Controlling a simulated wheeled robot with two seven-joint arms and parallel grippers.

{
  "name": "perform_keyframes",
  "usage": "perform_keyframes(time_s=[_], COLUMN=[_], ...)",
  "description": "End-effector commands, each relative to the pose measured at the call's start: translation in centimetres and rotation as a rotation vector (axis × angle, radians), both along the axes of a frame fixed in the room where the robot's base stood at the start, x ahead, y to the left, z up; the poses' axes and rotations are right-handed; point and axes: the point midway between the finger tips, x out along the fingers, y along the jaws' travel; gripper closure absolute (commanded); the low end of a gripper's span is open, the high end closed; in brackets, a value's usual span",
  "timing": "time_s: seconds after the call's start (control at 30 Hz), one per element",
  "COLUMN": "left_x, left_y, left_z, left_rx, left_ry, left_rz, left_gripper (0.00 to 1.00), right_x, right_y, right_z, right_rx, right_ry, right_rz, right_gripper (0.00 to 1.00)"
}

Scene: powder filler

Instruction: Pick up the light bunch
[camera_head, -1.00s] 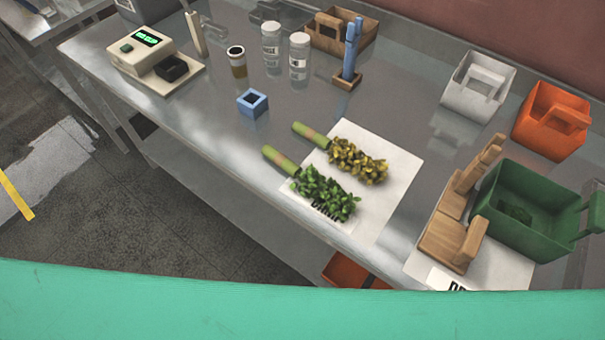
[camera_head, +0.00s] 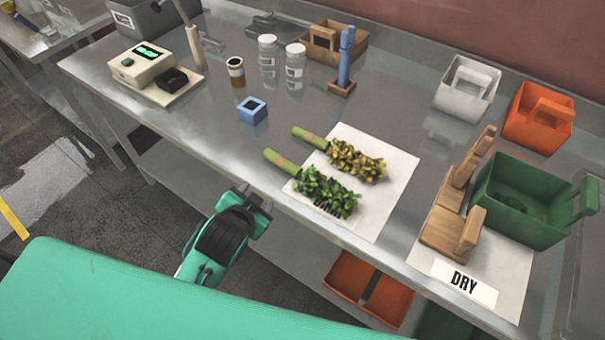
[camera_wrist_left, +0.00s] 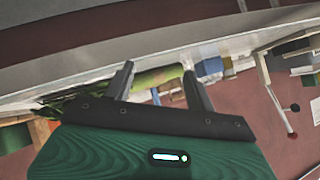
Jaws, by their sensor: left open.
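Two leafy bunches with pale green wrapped stems lie side by side on a white labelled sheet (camera_head: 392,190). The yellow-green bunch (camera_head: 358,162) is farther back and looks lighter. The darker green bunch (camera_head: 328,192) is nearer the table's front edge. My left gripper (camera_head: 256,197) is open and empty, just off the front edge, left of and below the green bunch's stem. In the left wrist view, a green stem (camera_wrist_left: 158,77) shows beyond and between the open fingers, with dark green leaves (camera_wrist_left: 88,101) at left. My right gripper is out of view.
A blue cube holder (camera_head: 252,111) stands left of the bunches. A wooden rack (camera_head: 452,225) and green crate (camera_head: 525,205) stand at right. An orange bin (camera_head: 350,275) sits below the tabletop. The metal table (camera_head: 200,130) is clear around the blue holder.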

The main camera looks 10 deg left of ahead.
Motion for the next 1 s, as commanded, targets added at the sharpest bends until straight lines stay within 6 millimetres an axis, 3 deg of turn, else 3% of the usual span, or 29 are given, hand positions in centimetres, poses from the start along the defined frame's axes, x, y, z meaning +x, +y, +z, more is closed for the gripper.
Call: perform_keyframes(time_s=[0.17,0.4,0.5,0.63,0.73,0.83,1.0], left_x=[5.1,9.9,10.4,9.4,7.8,5.9,3.3], left_y=[-2.1,-7.7,-11.2,-15.9,-19.4,-22.5,-25.7], left_z=[5.1,15.4,19.9,24.2,26.0,26.4,24.0], left_rx=[0.132,0.409,0.563,0.777,0.950,1.129,1.439], left_ry=[-0.269,-0.753,-0.989,-1.285,-1.505,-1.710,-2.019], left_rz=[-0.122,-0.356,-0.479,-0.650,-0.790,-0.943,-1.243], left_gripper=[0.45,0.45,0.45,0.45,0.45,0.45,0.45], right_x=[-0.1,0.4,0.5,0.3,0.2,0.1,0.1], right_y=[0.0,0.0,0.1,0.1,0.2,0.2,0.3], right_z=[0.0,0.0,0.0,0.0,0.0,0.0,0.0], right_rx=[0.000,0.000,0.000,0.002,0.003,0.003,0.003], right_ry=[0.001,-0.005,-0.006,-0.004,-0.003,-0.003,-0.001], right_rz=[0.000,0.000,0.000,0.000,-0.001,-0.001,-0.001], right_gripper=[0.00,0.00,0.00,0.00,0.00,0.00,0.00])
